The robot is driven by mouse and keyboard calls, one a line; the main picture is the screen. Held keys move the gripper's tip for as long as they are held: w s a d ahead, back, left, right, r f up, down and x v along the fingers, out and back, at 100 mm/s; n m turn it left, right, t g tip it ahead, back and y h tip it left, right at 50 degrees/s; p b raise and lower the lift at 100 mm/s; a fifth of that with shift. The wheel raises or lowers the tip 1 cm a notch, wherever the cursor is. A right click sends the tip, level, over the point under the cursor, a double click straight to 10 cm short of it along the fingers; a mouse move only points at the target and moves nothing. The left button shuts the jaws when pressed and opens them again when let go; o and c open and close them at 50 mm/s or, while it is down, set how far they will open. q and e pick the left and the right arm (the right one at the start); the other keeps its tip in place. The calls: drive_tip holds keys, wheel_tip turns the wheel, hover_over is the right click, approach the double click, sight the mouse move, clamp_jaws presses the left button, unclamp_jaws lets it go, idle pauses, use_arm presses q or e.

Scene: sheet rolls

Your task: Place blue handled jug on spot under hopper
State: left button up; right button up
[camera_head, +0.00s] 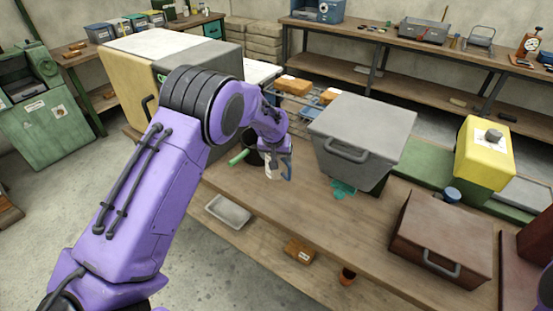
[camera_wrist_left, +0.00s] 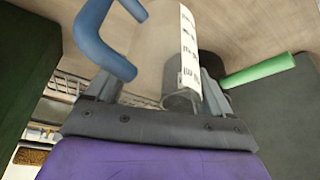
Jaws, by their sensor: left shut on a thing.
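My left gripper (camera_head: 277,152) is over the wooden bench and shut on the blue-handled jug. The jug's blue handle (camera_head: 287,172) hangs at the right of the gripper, and its pale body with a white label (camera_head: 268,167) shows beside it. In the left wrist view, the blue handle (camera_wrist_left: 103,40) is at upper left and the jug's pale body (camera_wrist_left: 155,45) lies between the fingers. I cannot tell whether the jug touches the bench. A large grey box with a handle (camera_head: 345,153), possibly the hopper, is to the right. A teal patch (camera_head: 343,189) shows at its lower front edge. My right gripper is not in view.
A green handle (camera_head: 238,158) on a dark vessel sticks out left of the jug; it also shows in the left wrist view (camera_wrist_left: 260,70). A brown box (camera_head: 440,240) and a yellow box (camera_head: 485,155) stand to the right. Bare bench (camera_head: 290,215) lies in front.

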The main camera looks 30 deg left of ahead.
use_arm(q)
drive_tip(key=p+x, duration=0.2)
drive_tip(key=x, duration=0.2)
drive_tip(key=shift+s+f, duration=0.1)
drive_tip(key=shift+f, duration=0.45)
drive_tip(key=shift+f, duration=0.1)
drive_tip(key=o, duration=1)
